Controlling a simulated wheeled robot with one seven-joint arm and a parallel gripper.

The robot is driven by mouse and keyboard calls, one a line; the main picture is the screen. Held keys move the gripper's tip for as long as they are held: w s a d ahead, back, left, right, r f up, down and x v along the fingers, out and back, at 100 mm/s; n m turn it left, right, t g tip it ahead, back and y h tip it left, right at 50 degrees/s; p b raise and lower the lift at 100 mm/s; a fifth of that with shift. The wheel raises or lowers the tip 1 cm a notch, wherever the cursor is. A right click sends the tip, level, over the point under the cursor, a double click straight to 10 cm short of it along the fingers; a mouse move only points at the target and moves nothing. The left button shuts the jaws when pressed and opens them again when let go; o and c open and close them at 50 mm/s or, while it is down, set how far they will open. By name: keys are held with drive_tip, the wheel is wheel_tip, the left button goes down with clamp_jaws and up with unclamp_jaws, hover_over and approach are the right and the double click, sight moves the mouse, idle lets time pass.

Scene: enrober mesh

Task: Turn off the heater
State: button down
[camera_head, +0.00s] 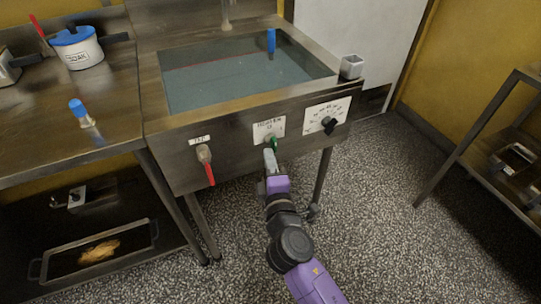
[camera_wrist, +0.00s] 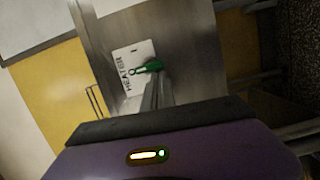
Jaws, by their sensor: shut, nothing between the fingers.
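In the wrist view the green knob (camera_wrist: 149,67) sticks out to the right across the HEATER plate (camera_wrist: 130,72), just beyond the fingertips (camera_wrist: 156,84). The fingers hide part of the knob's base.
A red-handled valve (camera_head: 206,165) is left on the panel and a black knob (camera_head: 329,125) is right. The basin (camera_head: 235,75) holds water and a blue-handled tool (camera_head: 271,43). A grey metal cup (camera_head: 352,66) stands on the right rim. A pot (camera_head: 78,48) stands on the left table.

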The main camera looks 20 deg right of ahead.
drive_tip(key=shift+f+n+b, duration=0.1)
drive_tip(key=shift+n+b, duration=0.2)
drive_tip(key=shift+n, duration=0.3)
idle(0.3)
